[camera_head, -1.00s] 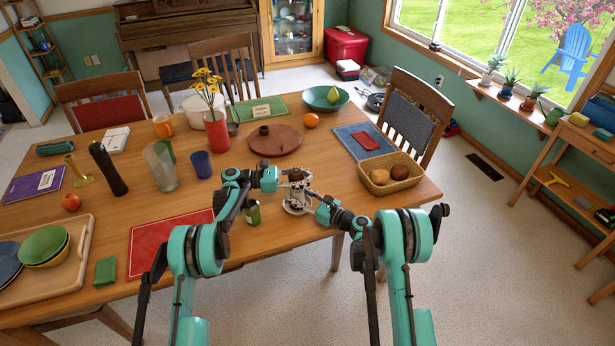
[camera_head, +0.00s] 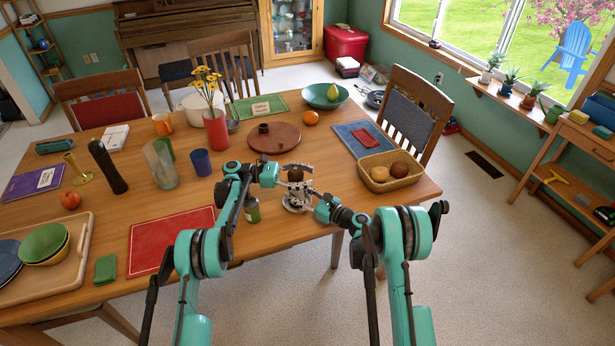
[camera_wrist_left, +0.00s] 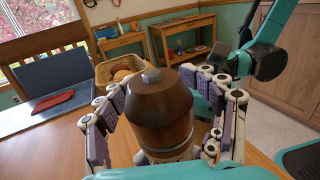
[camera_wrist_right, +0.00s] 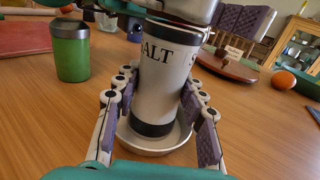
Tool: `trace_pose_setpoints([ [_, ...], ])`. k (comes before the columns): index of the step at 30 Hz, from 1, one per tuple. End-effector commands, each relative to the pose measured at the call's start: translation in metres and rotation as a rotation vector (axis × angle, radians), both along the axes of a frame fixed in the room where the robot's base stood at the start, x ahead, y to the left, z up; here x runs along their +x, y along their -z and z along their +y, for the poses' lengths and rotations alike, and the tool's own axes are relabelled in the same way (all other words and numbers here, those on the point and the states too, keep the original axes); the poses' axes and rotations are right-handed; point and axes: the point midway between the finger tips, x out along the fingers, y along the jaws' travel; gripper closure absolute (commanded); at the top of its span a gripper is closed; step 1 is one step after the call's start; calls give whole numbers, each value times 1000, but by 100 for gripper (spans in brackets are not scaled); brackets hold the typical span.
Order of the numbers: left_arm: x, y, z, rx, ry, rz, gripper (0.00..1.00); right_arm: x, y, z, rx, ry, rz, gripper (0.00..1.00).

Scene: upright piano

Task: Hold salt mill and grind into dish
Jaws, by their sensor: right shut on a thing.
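The salt mill has a brown wooden top (camera_wrist_left: 160,105) and a pale body marked with "SALT" lettering (camera_wrist_right: 158,85). It stands upright over a small white dish (camera_wrist_right: 155,146) near the table's front edge; I cannot tell if its base touches the dish. My right gripper (camera_wrist_right: 160,105) is shut on the pale body. My left gripper (camera_wrist_left: 162,100) is open around the wooden top, with its fingers on both sides and small gaps showing. In the head view, the left gripper (camera_head: 290,181) and the right gripper (camera_head: 312,201) partly hide the mill.
A green jar (camera_wrist_right: 70,48) stands close to the left of the dish. A wicker basket (camera_head: 389,175) with round items is to the right, and a brown round board (camera_head: 275,139) lies behind. A red mat (camera_head: 168,236) lies at the left front. Bare table lies between these things.

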Motion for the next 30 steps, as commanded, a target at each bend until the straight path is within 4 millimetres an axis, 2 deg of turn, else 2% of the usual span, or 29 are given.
trace_pose_setpoints([
  [10,1,0,7,0,-2,0,35,0,0,0,-1,0,1,98],
  [22,7,0,68,1,-3,0,35,0,0,0,-1,1,1,98],
  [30,7,-1,75,1,-3,0,35,0,0,0,-1,2,1,98],
])
